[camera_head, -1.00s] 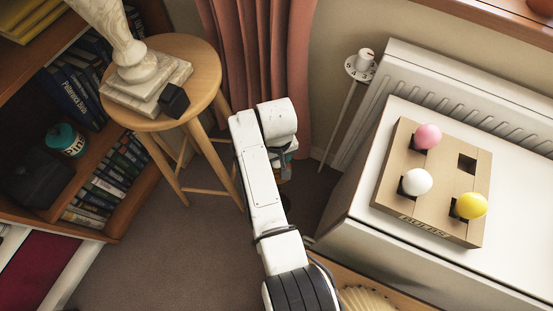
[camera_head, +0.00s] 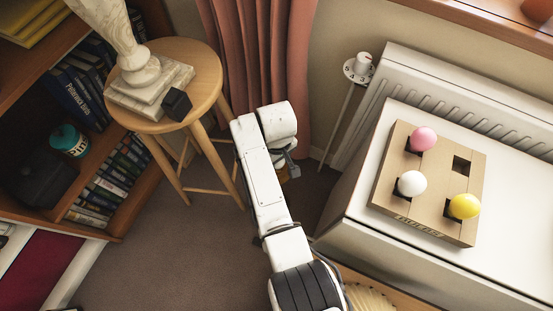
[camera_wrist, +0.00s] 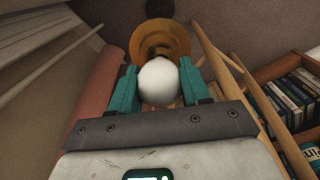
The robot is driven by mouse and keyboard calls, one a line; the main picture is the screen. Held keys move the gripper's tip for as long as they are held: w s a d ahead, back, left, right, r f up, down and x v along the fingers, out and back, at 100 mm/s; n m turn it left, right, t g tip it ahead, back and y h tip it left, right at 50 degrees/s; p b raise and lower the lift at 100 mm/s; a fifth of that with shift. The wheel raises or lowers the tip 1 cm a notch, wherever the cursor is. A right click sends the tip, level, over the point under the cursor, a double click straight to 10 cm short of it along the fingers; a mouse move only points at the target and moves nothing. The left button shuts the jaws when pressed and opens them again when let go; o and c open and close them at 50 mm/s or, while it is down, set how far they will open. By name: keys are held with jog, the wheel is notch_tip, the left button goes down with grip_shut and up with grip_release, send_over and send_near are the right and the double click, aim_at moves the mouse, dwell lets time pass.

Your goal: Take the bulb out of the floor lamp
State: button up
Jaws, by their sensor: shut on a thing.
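In the wrist view, my gripper (camera_wrist: 158,88) has teal fingers shut on a round white bulb (camera_wrist: 158,82). One finger is pressed to each side of the bulb. The brass-coloured round part of the floor lamp (camera_wrist: 182,42) shows just beyond the bulb, with a dark piece at its middle. The bulb's base is hidden, so I cannot tell whether it sits in the socket. In the head view, my arm covers the bulb and most of the lamp. Only a small yellowish bit shows beside my wrist.
A cardboard box (camera_head: 432,226) with pink, white and yellow bulbs and one empty hole lies on a white surface at right. A wooden stool (camera_head: 205,70) bears a marble piece and a dark cube. A bookcase (camera_head: 105,228) stands at left, a curtain (camera_head: 265,60) behind.

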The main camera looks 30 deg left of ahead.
dwell(0.3)
jog(key=shift+n+p, duration=0.3)
jog(key=shift+n, duration=0.6)
jog(key=shift+n+p, duration=0.3)
jog(key=shift+n, duration=0.5)
jog(key=shift+n, duration=0.8)
jog(key=shift+r+p, duration=0.2)
jog(key=shift+p, duration=0.25)
jog(key=shift+r+p, duration=0.35)
